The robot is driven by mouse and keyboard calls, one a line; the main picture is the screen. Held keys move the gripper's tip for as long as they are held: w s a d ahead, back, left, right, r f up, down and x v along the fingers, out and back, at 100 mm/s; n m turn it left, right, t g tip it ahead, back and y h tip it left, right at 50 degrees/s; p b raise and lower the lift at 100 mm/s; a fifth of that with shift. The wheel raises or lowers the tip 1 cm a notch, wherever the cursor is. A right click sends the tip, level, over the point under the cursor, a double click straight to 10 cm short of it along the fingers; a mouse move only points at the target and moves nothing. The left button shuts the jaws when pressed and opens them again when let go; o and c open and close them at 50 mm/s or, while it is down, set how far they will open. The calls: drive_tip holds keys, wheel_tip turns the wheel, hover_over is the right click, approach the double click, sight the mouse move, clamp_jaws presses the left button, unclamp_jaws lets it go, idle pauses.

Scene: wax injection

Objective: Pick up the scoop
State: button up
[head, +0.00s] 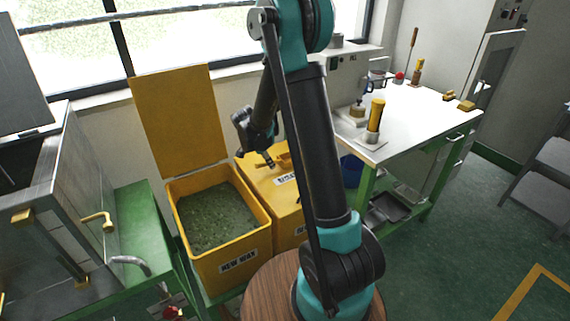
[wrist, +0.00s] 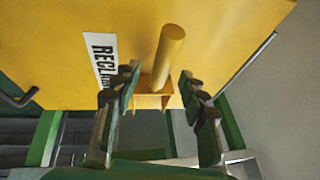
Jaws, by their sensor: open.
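The yellow scoop (head: 285,160) lies on the closed lid of the reclaimed-wax bin (head: 288,206). In the wrist view, the scoop (wrist: 170,52) shows a round yellow handle and a box-like body at its near end. My gripper (head: 268,160) is low over the lid beside the scoop, partly hiding it in the head view. In the wrist view, my gripper (wrist: 159,78) is open, with one finger on each side of the scoop. I cannot tell whether either finger touches it.
The new-wax bin (head: 245,258) stands open to the left, full of green pellets, its lid (head: 180,115) raised. A white-topped bench (head: 420,110) with an injection machine stands to the right. A grey metal cabinet (head: 55,215) is at far left. A round wooden stool (head: 262,290) is in front.

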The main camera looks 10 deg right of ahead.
drive_tip(key=shift+x, duration=1.6)
drive_tip(key=shift+c, duration=0.6)
clamp_jaws()
